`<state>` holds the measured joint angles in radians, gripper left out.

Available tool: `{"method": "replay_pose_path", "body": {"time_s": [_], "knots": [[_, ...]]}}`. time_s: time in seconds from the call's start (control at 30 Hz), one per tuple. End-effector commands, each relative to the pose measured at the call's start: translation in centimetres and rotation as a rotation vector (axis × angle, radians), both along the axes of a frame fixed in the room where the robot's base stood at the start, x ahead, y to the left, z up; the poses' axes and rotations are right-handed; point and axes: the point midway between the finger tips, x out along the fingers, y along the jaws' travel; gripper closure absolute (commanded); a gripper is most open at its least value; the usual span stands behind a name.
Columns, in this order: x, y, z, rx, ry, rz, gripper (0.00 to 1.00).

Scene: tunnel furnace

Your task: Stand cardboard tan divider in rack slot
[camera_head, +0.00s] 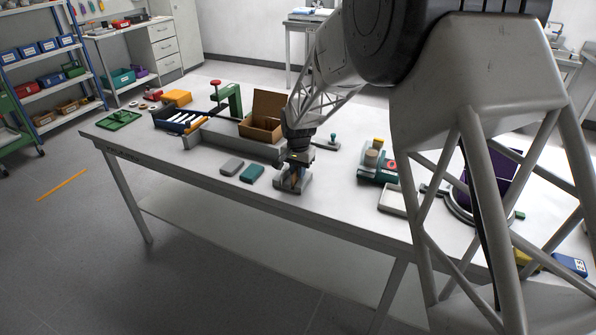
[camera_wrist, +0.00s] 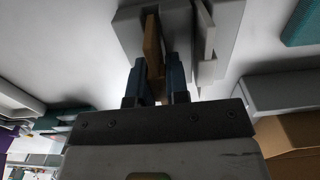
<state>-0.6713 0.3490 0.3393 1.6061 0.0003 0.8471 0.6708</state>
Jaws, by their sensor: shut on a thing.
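The tan cardboard divider (camera_wrist: 152,45) is held upright between the blue fingertips of my gripper (camera_wrist: 158,78) in the wrist view. In the head view my gripper (camera_head: 297,165) points down over the small grey rack (camera_head: 281,187) near the table's front edge, and only a sliver of the divider (camera_head: 294,181) shows. In the wrist view the grey rack (camera_wrist: 178,22) lies behind the divider, with a thin light upright panel to its right. The divider overlaps the rack there; I cannot tell how deep it sits in a slot. The fingers hide its held end.
A grey block (camera_head: 232,165) and a teal block (camera_head: 252,173) lie left of the rack. An open cardboard box (camera_head: 262,124) stands behind. A green device (camera_head: 371,175) and a pale tray (camera_head: 393,199) are to the right. The tabletop just left of the blocks is clear.

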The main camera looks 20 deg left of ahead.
Motion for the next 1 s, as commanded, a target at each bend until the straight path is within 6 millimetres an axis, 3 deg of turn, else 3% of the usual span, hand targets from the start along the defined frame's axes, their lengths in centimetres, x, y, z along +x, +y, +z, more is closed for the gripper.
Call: {"method": "replay_pose_path", "body": {"time_s": [0.83,0.87,1.0], "knots": [[0.0,0.0,-0.59,0.0,0.0,0.0,1.0],[0.01,0.0,-0.58,0.0,0.0,0.0,0.82],[0.0,0.0,-0.58,0.0,0.0,0.0,0.6]]}}
